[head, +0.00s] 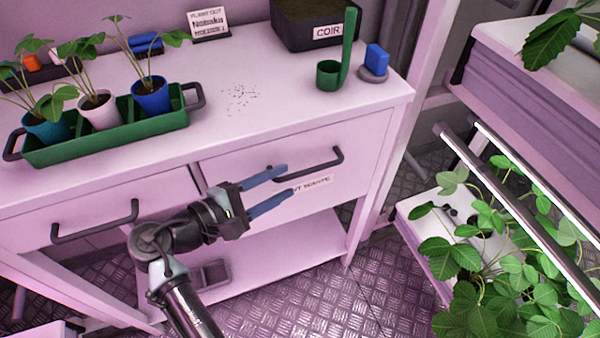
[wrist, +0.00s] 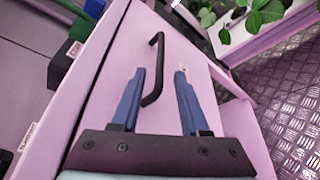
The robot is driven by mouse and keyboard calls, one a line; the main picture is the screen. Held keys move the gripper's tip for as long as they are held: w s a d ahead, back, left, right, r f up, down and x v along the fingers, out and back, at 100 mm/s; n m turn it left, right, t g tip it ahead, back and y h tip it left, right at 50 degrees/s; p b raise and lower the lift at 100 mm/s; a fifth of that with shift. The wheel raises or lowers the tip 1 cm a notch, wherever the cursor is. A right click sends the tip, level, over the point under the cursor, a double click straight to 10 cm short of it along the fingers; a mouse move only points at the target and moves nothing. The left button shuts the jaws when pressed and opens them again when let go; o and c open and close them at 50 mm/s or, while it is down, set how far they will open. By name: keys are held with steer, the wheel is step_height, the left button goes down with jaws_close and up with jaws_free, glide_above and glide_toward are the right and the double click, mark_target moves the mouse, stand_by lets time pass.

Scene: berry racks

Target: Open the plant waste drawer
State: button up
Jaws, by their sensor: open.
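The plant waste drawer (head: 356,140) is the right-hand drawer of the pink bench, and its front looks flush and shut. Its label (head: 314,184) is partly hidden behind my gripper. The drawer's dark bar handle (head: 325,166) also shows in the wrist view (wrist: 160,50). My gripper (head: 289,180) is open and empty, with its blue fingers pointing at the drawer front near the handle's left end. In the wrist view, the handle's near end lies between the fingers (wrist: 160,72), closer to the left one; I cannot tell whether they touch.
A second drawer with its own handle (head: 95,222) is at left. Leafy racks (head: 490,290) stand at right.

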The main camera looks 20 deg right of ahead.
mark_target(293, 177)
steer(key=x, duration=0.5)
steer(key=shift+w+d+b, duration=0.1)
steer(key=shift+d+b, duration=0.05)
steer(key=shift+b, duration=0.15)
jaws_close()
stand_by(1.1)
